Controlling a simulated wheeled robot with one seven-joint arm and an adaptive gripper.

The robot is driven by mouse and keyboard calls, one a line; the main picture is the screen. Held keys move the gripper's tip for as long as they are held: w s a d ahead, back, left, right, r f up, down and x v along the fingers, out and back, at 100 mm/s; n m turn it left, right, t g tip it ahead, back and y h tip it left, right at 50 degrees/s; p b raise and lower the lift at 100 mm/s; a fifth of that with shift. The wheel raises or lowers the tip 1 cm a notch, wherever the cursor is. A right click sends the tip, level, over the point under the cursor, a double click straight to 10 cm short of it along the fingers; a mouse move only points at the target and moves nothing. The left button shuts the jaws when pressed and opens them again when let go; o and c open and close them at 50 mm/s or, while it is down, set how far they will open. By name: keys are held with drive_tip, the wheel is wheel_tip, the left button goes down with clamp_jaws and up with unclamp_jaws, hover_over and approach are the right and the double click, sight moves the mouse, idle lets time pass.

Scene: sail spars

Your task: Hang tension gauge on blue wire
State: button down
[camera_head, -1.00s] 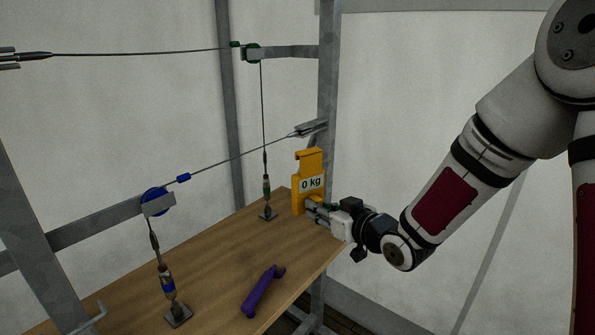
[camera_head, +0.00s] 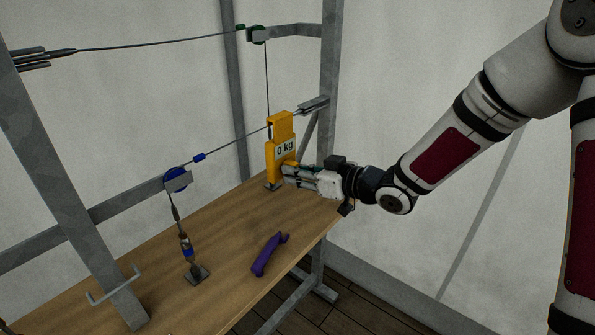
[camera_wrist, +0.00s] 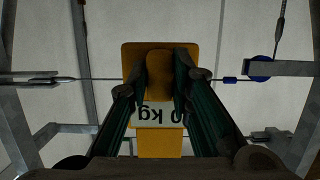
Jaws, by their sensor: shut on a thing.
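The tension gauge (camera_head: 281,150) is a yellow-orange upright body with a white "0 kg" label. My gripper (camera_head: 291,170) is shut on its lower part from the right, and it also shows in the wrist view (camera_wrist: 160,80). The blue wire (camera_head: 232,142) is the sloping line with a blue tag (camera_head: 198,157), running from a blue pulley (camera_head: 178,180) up to a bracket (camera_head: 314,104). In the head view the gauge's upper part overlaps this wire. In the wrist view the wire passes behind the gauge. I cannot tell whether the gauge's hook touches the wire.
A purple handle-like tool (camera_head: 268,254) lies on the wooden table (camera_head: 225,240). A second wire (camera_head: 150,43) runs higher up to a green pulley (camera_head: 256,35), with its line dropping behind the gauge. Grey metal posts (camera_head: 327,60) frame the bench.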

sight(280, 177)
drive_tip(key=shift+w+a+f+b, duration=0.85)
drive_tip(key=shift+a+f+b, duration=0.15)
drive_tip(key=shift+a+b, duration=0.1)
drive_tip(key=shift+w+a+f+b, duration=0.85)
drive_tip(key=shift+a+f+b, duration=0.1)
drive_tip(key=shift+a+b, duration=0.15)
drive_tip(key=shift+r+x, duration=0.15)
drive_tip(key=shift+x, duration=0.55)
drive_tip(key=shift+r+x, duration=0.2)
drive_tip(key=shift+x, duration=0.5)
idle(0.3)
drive_tip(key=shift+w+a+b, duration=0.2)
drive_tip(key=shift+a+b, duration=0.15)
drive_tip(key=shift+r+b+x, duration=0.15)
drive_tip(key=shift+b+x, duration=0.1)
drive_tip(key=shift+x, duration=0.35)
drive_tip(key=shift+r+b+x, duration=0.15)
drive_tip(key=shift+b+x, duration=0.05)
drive_tip(key=shift+x, duration=0.45)
idle(0.4)
